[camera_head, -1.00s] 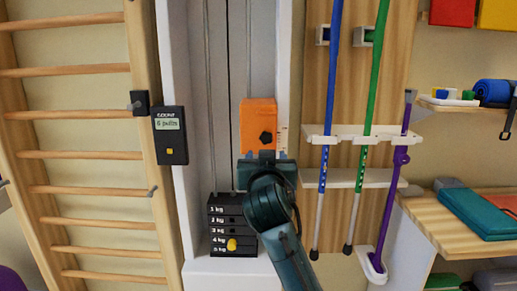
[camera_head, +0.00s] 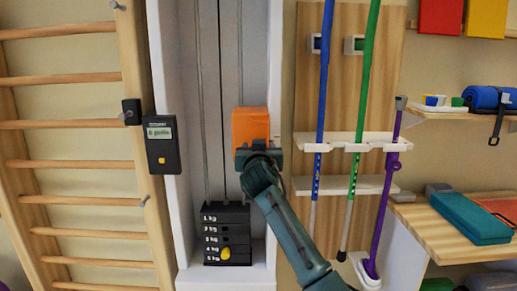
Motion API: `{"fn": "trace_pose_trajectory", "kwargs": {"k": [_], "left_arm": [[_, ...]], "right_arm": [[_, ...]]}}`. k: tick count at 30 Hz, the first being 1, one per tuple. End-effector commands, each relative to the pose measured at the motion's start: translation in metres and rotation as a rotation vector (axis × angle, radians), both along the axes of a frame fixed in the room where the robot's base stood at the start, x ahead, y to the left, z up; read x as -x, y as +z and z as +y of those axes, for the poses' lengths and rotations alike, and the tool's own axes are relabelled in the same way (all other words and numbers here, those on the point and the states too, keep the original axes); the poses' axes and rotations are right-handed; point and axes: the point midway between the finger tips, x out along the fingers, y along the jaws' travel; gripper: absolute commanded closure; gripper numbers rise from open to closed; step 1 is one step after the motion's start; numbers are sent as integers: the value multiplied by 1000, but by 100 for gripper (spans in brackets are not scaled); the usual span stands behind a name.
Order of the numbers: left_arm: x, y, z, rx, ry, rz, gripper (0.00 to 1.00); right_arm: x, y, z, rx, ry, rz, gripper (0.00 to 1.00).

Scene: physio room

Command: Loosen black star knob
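The orange block (camera_head: 250,124) sits on the upright white-framed column of the weight machine. The black star knob on its front is hidden now behind my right gripper. My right gripper (camera_head: 258,148) reaches up from the lower right and covers the lower part of the orange block. The gripper's own body hides its fingertips, so I cannot tell whether they are open or closed around the knob. My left gripper is not in view.
A black weight stack (camera_head: 226,232) with a yellow pin stands below the block. A black counter box (camera_head: 161,143) hangs on the left of the column, beside wooden wall bars (camera_head: 75,163). A white rack (camera_head: 345,143) holding blue, green and purple poles is on the right.

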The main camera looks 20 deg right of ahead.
Motion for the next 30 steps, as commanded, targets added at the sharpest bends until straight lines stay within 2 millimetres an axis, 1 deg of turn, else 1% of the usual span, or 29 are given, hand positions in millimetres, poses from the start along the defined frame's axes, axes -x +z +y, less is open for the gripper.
{"fn": "trace_pose_trajectory", "kwargs": {"k": [3, 11, 27, 30], "left_arm": [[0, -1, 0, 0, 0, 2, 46], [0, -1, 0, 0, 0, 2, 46], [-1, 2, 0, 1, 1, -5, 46], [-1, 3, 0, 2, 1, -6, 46]], "right_arm": [[-3, 0, -1, 0, 0, -1, 46], [-4, 0, -1, 0, 1, -1, 46], [-3, 0, -1, 0, 1, 0, 90], [-3, 0, -1, 2, 1, 1, 90]]}}
